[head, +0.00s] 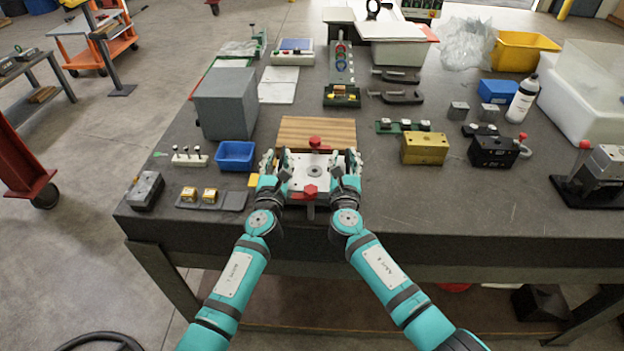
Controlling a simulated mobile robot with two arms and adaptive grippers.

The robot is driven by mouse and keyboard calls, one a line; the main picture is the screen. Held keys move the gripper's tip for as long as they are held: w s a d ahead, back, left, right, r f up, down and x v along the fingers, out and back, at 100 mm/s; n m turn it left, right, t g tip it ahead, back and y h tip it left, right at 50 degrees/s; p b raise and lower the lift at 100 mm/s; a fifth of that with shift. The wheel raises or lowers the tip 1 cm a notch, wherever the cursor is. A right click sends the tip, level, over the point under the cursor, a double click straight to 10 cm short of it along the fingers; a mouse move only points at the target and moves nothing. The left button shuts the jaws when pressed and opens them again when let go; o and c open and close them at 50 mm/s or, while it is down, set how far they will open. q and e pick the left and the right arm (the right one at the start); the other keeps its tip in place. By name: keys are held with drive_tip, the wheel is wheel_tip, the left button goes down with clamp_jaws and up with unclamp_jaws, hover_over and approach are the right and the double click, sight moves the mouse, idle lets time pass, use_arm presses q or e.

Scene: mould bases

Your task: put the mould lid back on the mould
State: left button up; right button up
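A pale metal plate with a round ring in its middle, which looks like the mould lid (328,182), is level near the table's front edge. A red knob (310,191) shows at its near side and another red knob (315,141) at its far side. What lies under the plate, including the mould, is mostly hidden. My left gripper (270,163) is at the plate's left side and my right gripper (353,162) at its right side. Both are at the plate's edges. I cannot tell whether their fingers are closed on it or whether the plate rests on anything.
A wooden board (317,128) lies just behind the plate. A blue bin (236,155) and a grey box (226,104) stand to the left. A brass block (424,148) and a black block (492,151) stand to the right. The front right tabletop (450,200) is clear.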

use_arm(q)
drive_tip(key=shift+d, duration=0.15)
use_arm(e)
drive_tip(key=shift+d+r, duration=0.1)
drive_tip(key=shift+r, duration=0.05)
use_arm(q)
drive_tip(key=o, duration=0.5)
drive_tip(key=shift+c, duration=0.2)
drive_tip(key=o, duration=0.3)
drive_tip(key=shift+s+f, duration=0.1)
drive_tip(key=shift+f, duration=0.05)
use_arm(e)
drive_tip(key=shift+w+a+r, duration=0.1)
drive_tip(key=shift+a, duration=0.1)
use_arm(q)
drive_tip(key=shift+o, duration=0.2)
drive_tip(key=shift+s+d, duration=0.25)
use_arm(e)
drive_tip(key=shift+d, duration=0.35)
use_arm(q)
drive_tip(key=s+a, duration=0.1)
drive_tip(key=s, duration=1)
drive_tip(key=shift+a, duration=0.4)
drive_tip(key=shift+s, duration=0.1)
use_arm(e)
drive_tip(key=shift+o, duration=0.4)
